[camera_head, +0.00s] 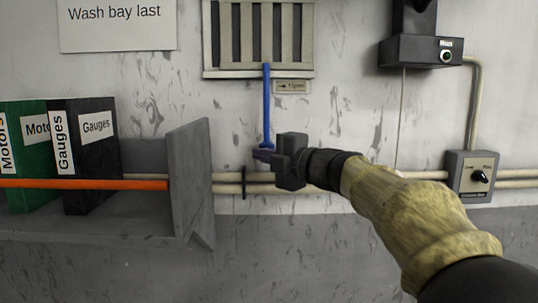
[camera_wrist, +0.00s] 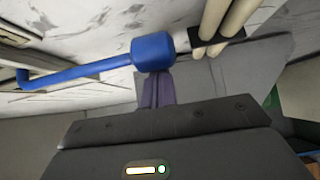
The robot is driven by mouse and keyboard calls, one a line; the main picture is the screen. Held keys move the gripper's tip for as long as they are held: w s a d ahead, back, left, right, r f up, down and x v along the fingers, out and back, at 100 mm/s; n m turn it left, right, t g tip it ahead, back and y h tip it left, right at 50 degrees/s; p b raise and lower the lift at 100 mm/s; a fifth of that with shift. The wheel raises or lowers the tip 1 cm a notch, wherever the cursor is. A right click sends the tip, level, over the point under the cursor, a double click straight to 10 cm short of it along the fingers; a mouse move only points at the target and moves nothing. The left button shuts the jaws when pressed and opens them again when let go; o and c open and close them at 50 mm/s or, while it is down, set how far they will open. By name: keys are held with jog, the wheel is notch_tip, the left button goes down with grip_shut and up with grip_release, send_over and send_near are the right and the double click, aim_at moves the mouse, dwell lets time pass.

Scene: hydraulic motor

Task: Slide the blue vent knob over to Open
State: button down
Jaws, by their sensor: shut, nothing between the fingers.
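The blue vent rod (camera_head: 266,105) hangs down from the slatted wall vent (camera_head: 259,38). In the wrist view the rod (camera_wrist: 88,70) ends in a thick blue knob (camera_wrist: 153,52). A small sign with a left-pointing arrow (camera_head: 291,86), seemingly reading Open, is right of the rod's top. My gripper (camera_head: 264,155) is at the rod's lower end, its body just to the right. In the wrist view the purplish shut fingers (camera_wrist: 157,88) point at the knob and overlap its lower edge. I cannot tell whether they touch it. The knob is partly hidden in the head view.
Beige pipes (camera_head: 230,183) run along the wall behind my gripper. A grey shelf (camera_head: 190,180) with green (camera_head: 28,165) and black (camera_head: 85,165) binders and an orange bar (camera_head: 90,184) stands left. A switch box (camera_head: 470,178) is at right. Wall left of the rod is clear.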

jog(key=shift+a, duration=0.1)
dwell(0.4)
jog(key=s+d+b, duration=0.4)
jog(key=s, duration=0.4)
jog(key=shift+s+d, duration=0.15)
jog(key=shift+s, duration=0.15)
jog(key=shift+w+f, duration=0.1)
